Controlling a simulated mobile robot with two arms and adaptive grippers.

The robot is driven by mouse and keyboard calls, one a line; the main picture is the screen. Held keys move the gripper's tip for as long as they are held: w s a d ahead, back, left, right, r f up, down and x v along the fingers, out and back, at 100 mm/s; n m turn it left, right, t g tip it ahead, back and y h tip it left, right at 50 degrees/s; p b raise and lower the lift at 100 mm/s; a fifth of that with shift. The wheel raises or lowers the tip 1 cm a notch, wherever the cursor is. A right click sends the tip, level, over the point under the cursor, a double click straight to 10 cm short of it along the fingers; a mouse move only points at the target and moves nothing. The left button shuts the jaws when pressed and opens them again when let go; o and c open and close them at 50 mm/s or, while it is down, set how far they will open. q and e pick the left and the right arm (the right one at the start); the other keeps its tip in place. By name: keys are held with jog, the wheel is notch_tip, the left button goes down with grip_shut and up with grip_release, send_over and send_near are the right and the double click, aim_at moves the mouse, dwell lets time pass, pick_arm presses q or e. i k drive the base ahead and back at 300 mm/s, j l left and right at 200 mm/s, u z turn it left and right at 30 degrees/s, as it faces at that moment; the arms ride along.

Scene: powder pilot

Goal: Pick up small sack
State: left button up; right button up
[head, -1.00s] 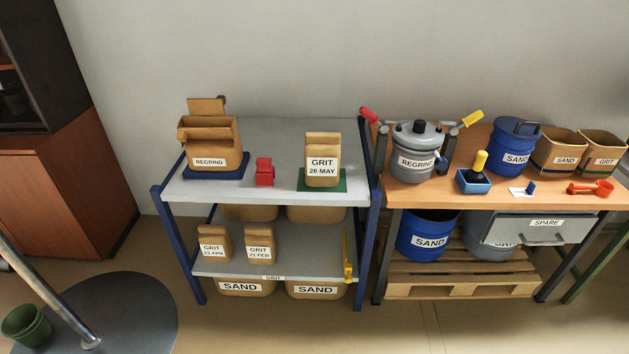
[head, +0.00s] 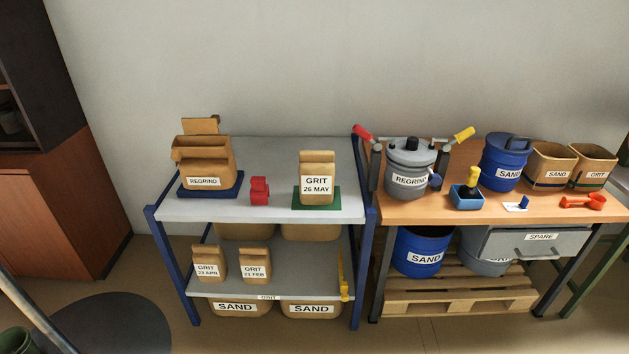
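Two small paper sacks stand upright on the lower shelf of the rack. The left one (head: 209,258) is labelled GRIT 23 APR and the right one (head: 255,261) GRIT 21 FEB. A larger sack labelled GRIT 26 MAY (head: 317,172) stands on a green mat (head: 334,201) on the top shelf. An open sack labelled REGRIND (head: 204,168) sits on a blue mat (head: 229,187) at the top left. Neither of my grippers is in view.
The rack's top shelf (head: 275,160) also holds a red object (head: 259,190). A yellow item (head: 343,277) hangs at the lower shelf's right end. The wooden bench (head: 425,208) at right holds a grey REGRIND pot (head: 409,163) and a blue SAND bucket (head: 503,160). Floor shows in front.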

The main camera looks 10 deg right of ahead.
aim_at(316, 168)
jog(key=z, duration=0.4)
jog(key=i+j+z, duration=0.2)
jog(key=j, duration=0.15)
jog(key=i+j+z, duration=0.15)
jog(key=j, duration=0.2)
jog(key=j+z, duration=0.2)
jog(key=j, duration=0.2)
jog(key=i+j+z, duration=0.2)
jog(key=j, duration=0.2)
jog(key=k, duration=0.05)
